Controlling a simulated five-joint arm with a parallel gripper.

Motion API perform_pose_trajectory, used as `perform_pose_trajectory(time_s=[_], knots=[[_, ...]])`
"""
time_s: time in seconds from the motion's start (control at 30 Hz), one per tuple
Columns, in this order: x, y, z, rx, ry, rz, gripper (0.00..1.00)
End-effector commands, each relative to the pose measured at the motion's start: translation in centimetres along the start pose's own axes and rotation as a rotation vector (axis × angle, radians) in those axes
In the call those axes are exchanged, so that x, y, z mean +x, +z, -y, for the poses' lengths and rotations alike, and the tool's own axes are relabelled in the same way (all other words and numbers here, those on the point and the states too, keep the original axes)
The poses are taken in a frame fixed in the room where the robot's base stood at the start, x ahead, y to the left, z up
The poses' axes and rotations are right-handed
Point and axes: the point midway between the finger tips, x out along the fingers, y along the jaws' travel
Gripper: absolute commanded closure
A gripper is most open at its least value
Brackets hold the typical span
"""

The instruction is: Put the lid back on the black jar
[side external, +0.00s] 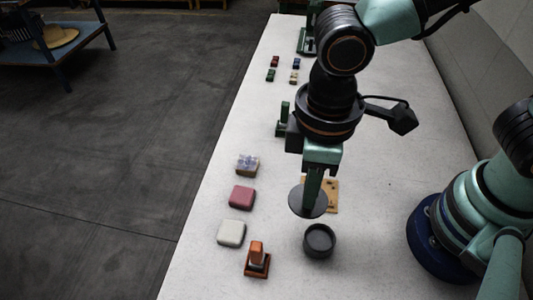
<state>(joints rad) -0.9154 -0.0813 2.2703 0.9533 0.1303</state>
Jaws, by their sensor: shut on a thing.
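The black jar (319,241) stands open and upright on the white table, its dark round mouth facing up. My gripper (312,196) points down above and slightly behind the jar. It is shut on the lid (301,204), a dark grey round disc held about level. The lid is apart from the jar, up and a little to the left of its mouth in the picture. The fingertips and the grasped part of the lid are hard to make out.
A tan board (333,195) lies behind the lid. A wrapped box (248,165), a pink block (242,197), a white block (231,233) and an orange stamp-like item (257,259) line the left edge. Table right of the jar (365,255) is clear.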

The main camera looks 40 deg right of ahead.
Motion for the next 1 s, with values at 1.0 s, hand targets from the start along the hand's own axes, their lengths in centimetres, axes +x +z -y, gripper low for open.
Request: perform_pose_trajectory(time_s=[1.0], knots=[[8.9,3.6,0.6,-0.001,0.0,0.002,1.0]])
